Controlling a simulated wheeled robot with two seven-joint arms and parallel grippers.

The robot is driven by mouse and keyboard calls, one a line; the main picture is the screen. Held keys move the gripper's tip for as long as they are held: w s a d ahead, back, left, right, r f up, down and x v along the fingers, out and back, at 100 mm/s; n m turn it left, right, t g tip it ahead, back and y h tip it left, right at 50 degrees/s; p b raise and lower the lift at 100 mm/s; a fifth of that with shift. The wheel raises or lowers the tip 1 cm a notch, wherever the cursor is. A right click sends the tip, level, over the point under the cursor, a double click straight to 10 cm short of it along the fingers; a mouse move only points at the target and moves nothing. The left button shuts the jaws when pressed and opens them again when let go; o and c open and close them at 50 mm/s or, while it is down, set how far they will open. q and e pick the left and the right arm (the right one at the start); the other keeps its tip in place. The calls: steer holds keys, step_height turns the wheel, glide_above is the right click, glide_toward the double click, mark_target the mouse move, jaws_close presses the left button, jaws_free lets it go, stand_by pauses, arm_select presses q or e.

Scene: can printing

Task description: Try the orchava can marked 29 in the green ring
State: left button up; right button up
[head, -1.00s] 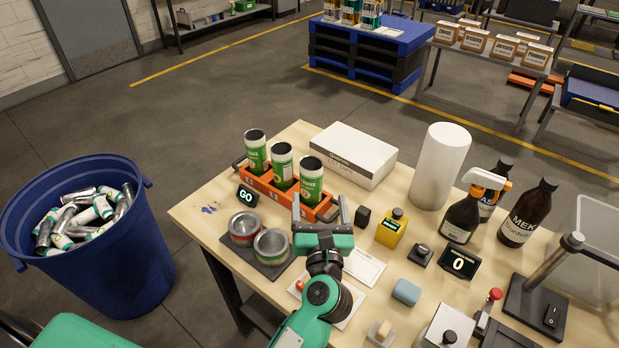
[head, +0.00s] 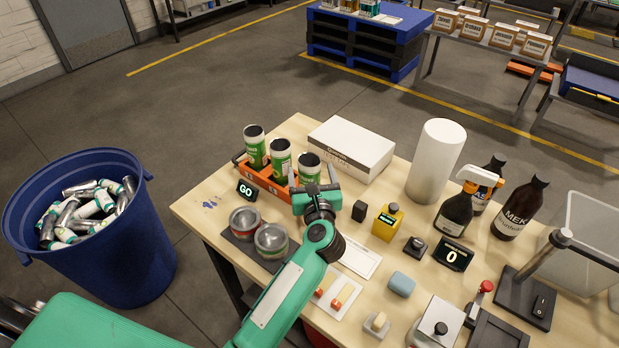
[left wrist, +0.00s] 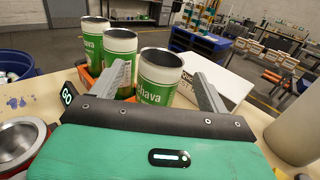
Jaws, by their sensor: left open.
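Three white-and-green orchava cans stand upright in an orange rack: a left one (head: 255,146), a middle one (head: 281,160) and a right one (head: 308,166). The number on each cannot be read. My left gripper (head: 313,180) is open just in front of the right can. In the left wrist view this can (left wrist: 158,82) shows between the two fingers (left wrist: 160,72); contact cannot be told. Two round metal ring gauges sit on a dark mat left of my arm: one with green marking (head: 271,238) and one with red (head: 244,221). My right gripper is out of view.
The orange rack (head: 263,181) has a GO sign (head: 246,190) beside it. A white box (head: 352,148) stands behind. A yellow bottle (head: 387,222), white roll (head: 436,160) and dark bottles (head: 517,210) stand right. A blue bin (head: 110,250) of cans is left of the table.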

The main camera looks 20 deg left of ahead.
arm_select(q)
steer(key=x, duration=0.1)
steer(key=p+x, duration=0.1)
steer(key=x, duration=0.2)
steer(key=shift+f, duration=0.25)
steer(key=shift+c, duration=0.5)
steer(key=c, duration=1.2)
